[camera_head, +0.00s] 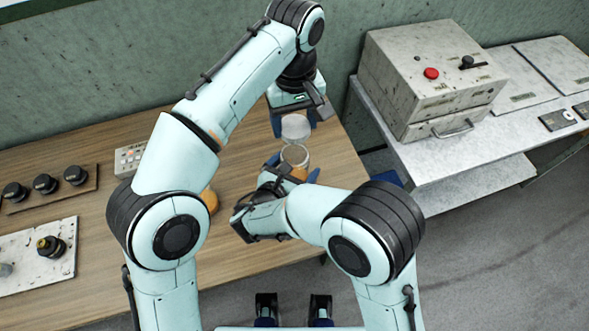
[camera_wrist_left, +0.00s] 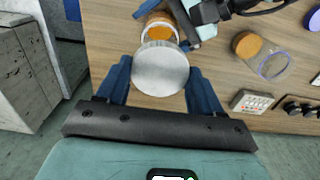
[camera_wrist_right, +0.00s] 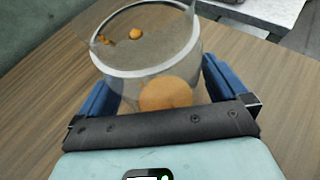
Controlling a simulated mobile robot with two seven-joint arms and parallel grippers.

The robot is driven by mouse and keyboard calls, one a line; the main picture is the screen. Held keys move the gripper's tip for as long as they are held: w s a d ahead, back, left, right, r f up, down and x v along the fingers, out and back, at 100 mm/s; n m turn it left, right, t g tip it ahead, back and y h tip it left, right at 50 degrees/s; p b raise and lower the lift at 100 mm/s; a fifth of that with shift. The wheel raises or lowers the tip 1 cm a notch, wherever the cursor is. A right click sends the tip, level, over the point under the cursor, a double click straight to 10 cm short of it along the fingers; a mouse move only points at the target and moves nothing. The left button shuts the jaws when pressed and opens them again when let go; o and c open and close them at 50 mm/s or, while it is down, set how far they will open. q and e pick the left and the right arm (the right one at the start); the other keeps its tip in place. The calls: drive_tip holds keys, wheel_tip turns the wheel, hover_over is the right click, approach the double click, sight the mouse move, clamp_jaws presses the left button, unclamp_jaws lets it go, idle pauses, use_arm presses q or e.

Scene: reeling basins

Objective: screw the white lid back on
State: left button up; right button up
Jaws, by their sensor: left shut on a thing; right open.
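The white lid (camera_head: 296,131) is a pale round disc held above the table by my left gripper (camera_head: 293,120). In the left wrist view the lid (camera_wrist_left: 160,70) lies between the two blue fingers. A clear open jar (camera_head: 295,155) with orange contents stands just below and nearer than the lid; a gap shows between them. The jar (camera_wrist_right: 150,50) fills the top of the right wrist view. My right gripper (camera_head: 292,168) is open, its blue fingers on either side of the jar. Whether they touch it is unclear.
Another clear jar with an orange end (camera_wrist_left: 248,44) is on the table, partly hidden by my left arm in the head view. A button box (camera_head: 128,159), black knobs (camera_head: 45,183) and a white board (camera_head: 35,265) are at left. A grey machine (camera_head: 430,75) stands right.

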sight(294, 167)
drive_tip(key=c, duration=1.4)
use_arm(q)
drive_tip(key=shift+f, duration=2.5)
use_arm(e)
drive_tip(key=shift+c, duration=0.2)
use_arm(q)
drive_tip(key=shift+f, duration=0.15)
drive_tip(key=shift+f, duration=0.75)
drive_tip(key=shift+f, duration=0.55)
